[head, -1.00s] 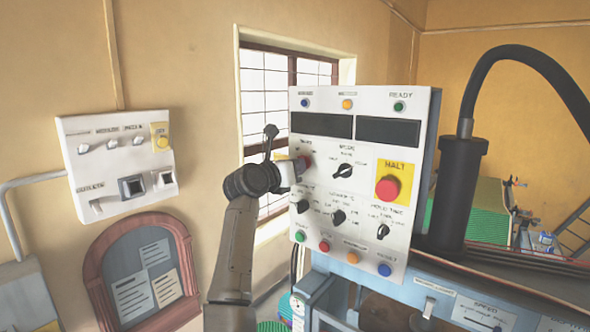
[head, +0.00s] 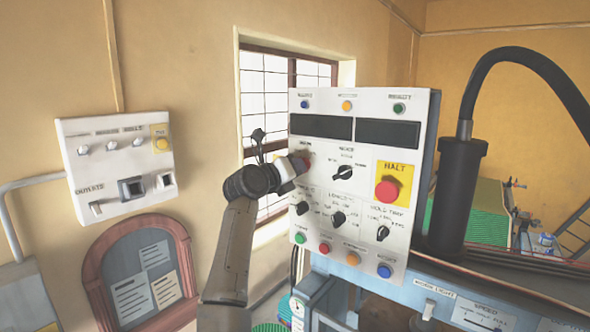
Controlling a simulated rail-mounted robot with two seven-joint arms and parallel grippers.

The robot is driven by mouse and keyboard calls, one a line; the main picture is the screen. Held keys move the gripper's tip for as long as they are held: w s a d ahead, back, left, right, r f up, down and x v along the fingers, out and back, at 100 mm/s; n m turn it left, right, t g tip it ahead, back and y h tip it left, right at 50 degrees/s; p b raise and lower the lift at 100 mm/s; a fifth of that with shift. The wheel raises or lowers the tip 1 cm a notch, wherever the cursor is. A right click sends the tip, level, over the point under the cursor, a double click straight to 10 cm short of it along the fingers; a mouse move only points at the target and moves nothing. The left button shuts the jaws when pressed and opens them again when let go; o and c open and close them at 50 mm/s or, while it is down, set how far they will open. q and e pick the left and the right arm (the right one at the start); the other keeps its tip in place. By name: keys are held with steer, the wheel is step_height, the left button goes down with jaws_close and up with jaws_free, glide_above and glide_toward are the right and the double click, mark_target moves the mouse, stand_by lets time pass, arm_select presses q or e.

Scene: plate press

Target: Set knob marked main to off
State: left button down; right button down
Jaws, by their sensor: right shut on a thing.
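The small label above this knob looks like "MAIN" but is blurred. My left gripper is not in view.
Close by on the panel are a black mode knob (head: 343,172), several other black knobs and a red HALT button (head: 387,189) on yellow. A black cylinder with a hose (head: 459,190) stands right of the panel. A second switch box (head: 118,165) hangs on the left wall.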

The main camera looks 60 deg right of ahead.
steer(key=c, duration=1.2)
jaws_free()
steer(key=shift+o, duration=0.3)
steer(key=shift+a, duration=0.1)
steer(key=w+a+b, duration=0.1)
steer(key=a+b, duration=0.2)
steer(key=a, duration=1)
steer(key=shift+w+a+b, duration=0.2)
steer(key=shift+a+b, duration=0.1)
